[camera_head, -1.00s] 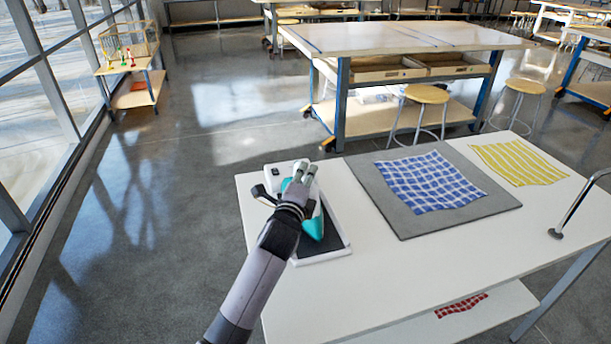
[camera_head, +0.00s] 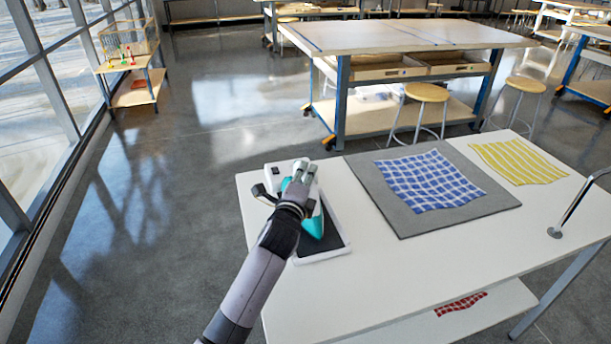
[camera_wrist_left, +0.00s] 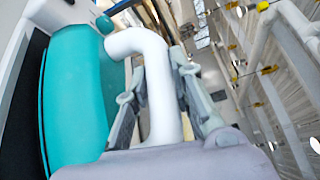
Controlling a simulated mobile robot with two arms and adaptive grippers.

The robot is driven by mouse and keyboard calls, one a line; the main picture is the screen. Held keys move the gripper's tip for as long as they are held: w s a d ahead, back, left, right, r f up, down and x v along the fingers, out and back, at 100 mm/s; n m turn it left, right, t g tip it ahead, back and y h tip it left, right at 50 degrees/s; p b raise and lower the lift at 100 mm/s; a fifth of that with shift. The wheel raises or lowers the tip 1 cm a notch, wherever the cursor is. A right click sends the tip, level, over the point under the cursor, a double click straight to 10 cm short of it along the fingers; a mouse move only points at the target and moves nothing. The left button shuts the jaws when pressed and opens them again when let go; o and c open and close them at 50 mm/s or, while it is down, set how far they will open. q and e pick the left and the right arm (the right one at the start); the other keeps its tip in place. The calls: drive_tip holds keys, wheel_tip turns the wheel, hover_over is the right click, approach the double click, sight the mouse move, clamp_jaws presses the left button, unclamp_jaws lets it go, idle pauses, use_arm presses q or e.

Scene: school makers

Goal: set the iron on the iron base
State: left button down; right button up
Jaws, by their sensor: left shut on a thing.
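The teal and white iron (camera_head: 315,222) is at the iron base (camera_head: 338,252), a white tray with a dark pad at the left end of the white table. My left gripper (camera_head: 304,172) is shut on the iron's white handle. In the left wrist view the handle (camera_wrist_left: 150,50) passes between the fingers of my left gripper (camera_wrist_left: 160,90), and the iron's teal body (camera_wrist_left: 85,95) is beside it. The iron lies over the dark pad; whether its sole fully touches the base is hidden. My right gripper is not in view.
A grey mat (camera_head: 400,220) with a blue checked cloth (camera_head: 428,182) lies right of the base. A yellow striped cloth (camera_head: 518,162) and a metal post (camera_head: 575,210) are farther right. A red cloth (camera_head: 461,304) lies on the lower shelf. The front tabletop is clear.

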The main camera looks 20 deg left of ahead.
use_arm(q)
drive_tip(key=shift+f+b, duration=0.4)
idle(0.4)
drive_tip(key=c, duration=1.7)
unclamp_jaws()
drive_tip(key=shift+s+f, duration=0.1)
drive_tip(key=shift+f, duration=0.2)
drive_tip(key=shift+s+r+p, duration=0.2)
drive_tip(key=shift+s+p, duration=0.4)
drive_tip(key=shift+s, duration=0.3)
drive_tip(key=shift+s+d+r+p, duration=0.15)
drive_tip(key=shift+s+p, duration=0.6)
drive_tip(key=shift+s, duration=0.9)
drive_tip(key=s, duration=0.2)
drive_tip(key=s+p, duration=0.1)
drive_tip(key=s, duration=0.3)
drive_tip(key=shift+d+p, duration=0.25)
drive_tip(key=shift+p, duration=0.1)
